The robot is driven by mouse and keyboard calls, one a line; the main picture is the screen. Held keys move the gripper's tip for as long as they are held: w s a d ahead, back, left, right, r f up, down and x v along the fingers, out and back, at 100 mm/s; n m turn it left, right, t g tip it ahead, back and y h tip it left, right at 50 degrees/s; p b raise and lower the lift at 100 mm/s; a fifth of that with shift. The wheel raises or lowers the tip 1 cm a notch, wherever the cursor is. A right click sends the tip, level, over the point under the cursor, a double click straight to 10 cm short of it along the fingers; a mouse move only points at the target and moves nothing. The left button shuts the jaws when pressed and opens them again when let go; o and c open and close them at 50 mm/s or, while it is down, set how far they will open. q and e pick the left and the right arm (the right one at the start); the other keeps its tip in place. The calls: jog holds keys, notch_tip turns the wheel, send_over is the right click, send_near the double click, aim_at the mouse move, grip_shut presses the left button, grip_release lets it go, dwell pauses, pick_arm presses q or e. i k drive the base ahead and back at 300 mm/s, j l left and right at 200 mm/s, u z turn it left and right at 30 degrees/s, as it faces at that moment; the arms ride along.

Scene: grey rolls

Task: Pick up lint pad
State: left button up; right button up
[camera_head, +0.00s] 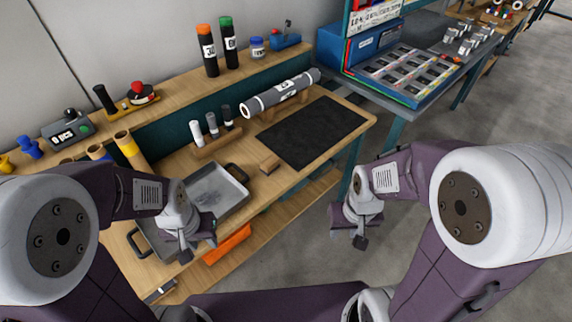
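A small tan block (269,163), the likeliest lint pad, lies on the wooden bench just left of the black mat (312,132). Its details are too small to make out. My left gripper (198,248) hangs over the near part of the grey metal tray, left of and nearer than the block. It looks open, with its fingertips apart and nothing between them. My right gripper (348,237) is off the bench's near right side, over the floor. It also looks open and empty. Neither gripper touches the block.
The grey tray (236,200) with dark handles stands left of the block. A rack of small bottles (212,133) is behind it. A grey roll (280,93) lies on a stand behind the mat. A blue case (360,55) is on another table. The mat is clear.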

aim_at(269, 166)
jog(key=i+l+u, duration=0.2)
jog(key=u, duration=0.25)
jog(key=i+l+u, duration=0.1)
jog(key=l+u, duration=0.4)
jog(key=i+l+u, duration=0.1)
jog(key=l+u, duration=0.2)
jog(key=u, duration=0.15)
jog(key=l+u, duration=0.75)
jog(key=u, duration=0.15)
jog(key=k, duration=0.05)
